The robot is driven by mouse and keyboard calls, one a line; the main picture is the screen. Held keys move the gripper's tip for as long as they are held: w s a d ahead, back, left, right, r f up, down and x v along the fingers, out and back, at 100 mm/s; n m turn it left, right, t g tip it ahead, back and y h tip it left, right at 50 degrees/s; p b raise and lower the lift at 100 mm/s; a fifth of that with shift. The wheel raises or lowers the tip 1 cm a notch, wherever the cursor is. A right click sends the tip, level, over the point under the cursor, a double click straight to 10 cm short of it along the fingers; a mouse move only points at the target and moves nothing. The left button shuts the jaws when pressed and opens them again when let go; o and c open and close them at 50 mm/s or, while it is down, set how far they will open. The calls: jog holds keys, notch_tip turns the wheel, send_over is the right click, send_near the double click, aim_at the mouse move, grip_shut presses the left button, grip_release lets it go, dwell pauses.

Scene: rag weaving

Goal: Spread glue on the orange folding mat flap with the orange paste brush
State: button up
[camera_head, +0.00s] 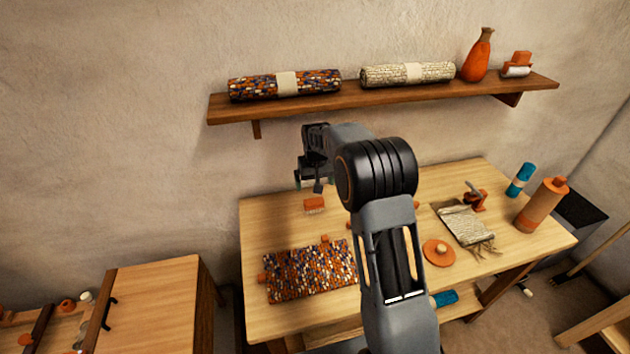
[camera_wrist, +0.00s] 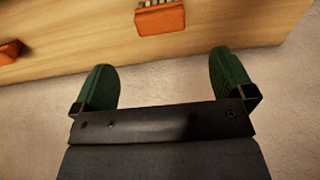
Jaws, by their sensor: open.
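An orange brush-like block (camera_head: 314,204) with pale bristles lies near the back edge of the table; I take it for the paste brush. It also shows at the top of the wrist view (camera_wrist: 160,19). My gripper (camera_head: 312,183) is above the table's back edge, behind and apart from the block. In the wrist view its two green fingers (camera_wrist: 164,72) are spread with nothing between them. A mat woven in orange, blue and white (camera_head: 308,272) lies at the table's front left, with orange pieces at its edges. My arm hides its right side, and I cannot make out a separate flap.
Another orange piece (camera_wrist: 9,52) lies at the wrist view's left. On the table's right are a pale woven piece (camera_head: 465,225), an orange disc (camera_head: 438,252), an orange cylinder (camera_head: 540,206) and a blue roll (camera_head: 520,180). A shelf (camera_head: 370,97) with rolls overhangs behind.

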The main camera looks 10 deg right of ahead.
aim_at(314, 200)
jog(key=f, duration=0.4)
jog(key=w+f, duration=0.1)
jog(key=f, duration=0.3)
jog(key=f+p, duration=0.1)
jog(key=f, duration=0.3)
jog(key=shift+w+f, duration=0.25)
jog(key=c, duration=0.9)
jog(key=o, duration=0.6)
jog(key=shift+r, duration=0.2)
jog(key=shift+r+p, duration=0.45)
jog(key=shift+r, duration=0.35)
